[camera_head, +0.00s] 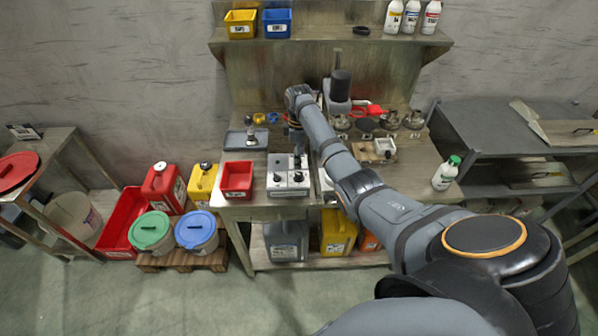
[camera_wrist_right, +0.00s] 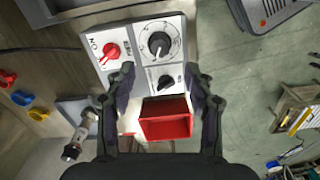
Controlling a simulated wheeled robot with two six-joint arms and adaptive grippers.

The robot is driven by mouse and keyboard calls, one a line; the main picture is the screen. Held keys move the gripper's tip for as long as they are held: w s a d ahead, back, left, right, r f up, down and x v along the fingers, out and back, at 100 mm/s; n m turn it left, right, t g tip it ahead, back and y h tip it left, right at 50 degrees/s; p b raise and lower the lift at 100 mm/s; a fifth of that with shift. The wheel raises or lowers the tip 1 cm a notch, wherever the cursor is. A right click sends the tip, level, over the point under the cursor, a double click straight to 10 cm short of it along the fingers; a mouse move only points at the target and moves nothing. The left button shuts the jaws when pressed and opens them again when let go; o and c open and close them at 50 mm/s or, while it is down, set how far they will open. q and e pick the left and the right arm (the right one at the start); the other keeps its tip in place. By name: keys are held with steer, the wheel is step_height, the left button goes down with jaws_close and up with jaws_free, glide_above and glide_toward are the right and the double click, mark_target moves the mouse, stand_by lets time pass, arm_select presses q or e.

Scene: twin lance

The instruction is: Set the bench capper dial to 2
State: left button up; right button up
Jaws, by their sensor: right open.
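The bench capper (camera_head: 288,190) is a light grey box with dark knobs on the front part of the workbench. In the right wrist view its panel shows a large black dial (camera_wrist_right: 159,44) with a ring of marks, a smaller black knob (camera_wrist_right: 167,82) and a red knob (camera_wrist_right: 110,52). The marks are too small to read, so the setting cannot be told. My right gripper (camera_wrist_right: 160,85) is open and empty, pointing down above the panel, its fingertips on either side of the smaller knob in that view. It shows over the capper in the head view (camera_head: 296,150). My left gripper is not in view.
A red bin (camera_head: 237,178) stands left of the capper, and a grey tray (camera_head: 246,140) lies behind it. A white bottle with a green cap (camera_head: 446,173) stands at the bench's right. Small metal pots (camera_head: 390,121) stand farther back. My right arm crosses the bench.

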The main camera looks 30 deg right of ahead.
mark_target(299, 174)
step_height(299, 174, down, 8)
steer(key=shift+f, duration=0.25)
jaws_close()
stand_by(0.3)
